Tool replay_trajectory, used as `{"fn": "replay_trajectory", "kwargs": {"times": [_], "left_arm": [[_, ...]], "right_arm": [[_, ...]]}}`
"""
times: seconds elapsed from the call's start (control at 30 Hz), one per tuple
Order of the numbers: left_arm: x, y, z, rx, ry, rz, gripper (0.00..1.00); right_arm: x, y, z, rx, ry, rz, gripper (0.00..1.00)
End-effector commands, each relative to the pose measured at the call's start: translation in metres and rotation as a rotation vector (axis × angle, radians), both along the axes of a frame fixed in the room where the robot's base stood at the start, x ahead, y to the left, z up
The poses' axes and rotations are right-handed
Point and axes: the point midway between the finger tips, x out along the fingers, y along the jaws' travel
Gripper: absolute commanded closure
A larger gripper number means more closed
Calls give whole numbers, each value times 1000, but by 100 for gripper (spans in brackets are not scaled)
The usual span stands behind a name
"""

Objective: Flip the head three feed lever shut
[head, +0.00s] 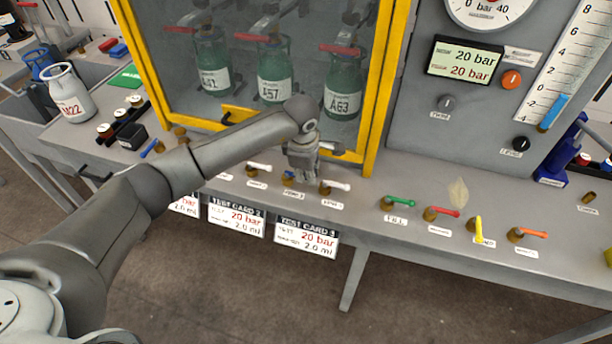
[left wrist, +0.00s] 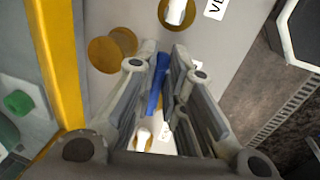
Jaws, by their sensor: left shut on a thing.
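A blue lever (head: 288,179) sits on the front strip of the grey bench, between two white levers; I take it as the head three feed lever, its label too small to read. My left gripper (head: 303,170) reaches down over it from the left and hides much of it in the head view. In the left wrist view the blue lever (left wrist: 158,82) stands between the fingers of the left gripper (left wrist: 165,70), which are closed on it. My right gripper is not in view.
White levers flank it on the left (head: 258,168) and right (head: 335,186). Green (head: 400,202), red (head: 442,212), yellow (head: 478,228) and orange (head: 530,233) levers stand farther right. A yellow-framed cabinet (head: 375,90) with green bottles rises just behind.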

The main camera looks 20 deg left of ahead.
Motion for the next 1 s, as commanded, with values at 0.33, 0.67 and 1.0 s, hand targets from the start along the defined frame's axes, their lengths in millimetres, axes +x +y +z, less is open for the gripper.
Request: {"fn": "replay_trajectory", "kwargs": {"times": [0.33, 0.67, 1.0], "left_arm": [[0, 1, 0, 0, -1, 3, 73], [0, 0, 0, 0, 0, 1, 67], [-7, 1, 45, 0, -7, -1, 67]], "right_arm": [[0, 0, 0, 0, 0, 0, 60], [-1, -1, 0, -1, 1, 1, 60], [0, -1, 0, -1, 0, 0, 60]]}}
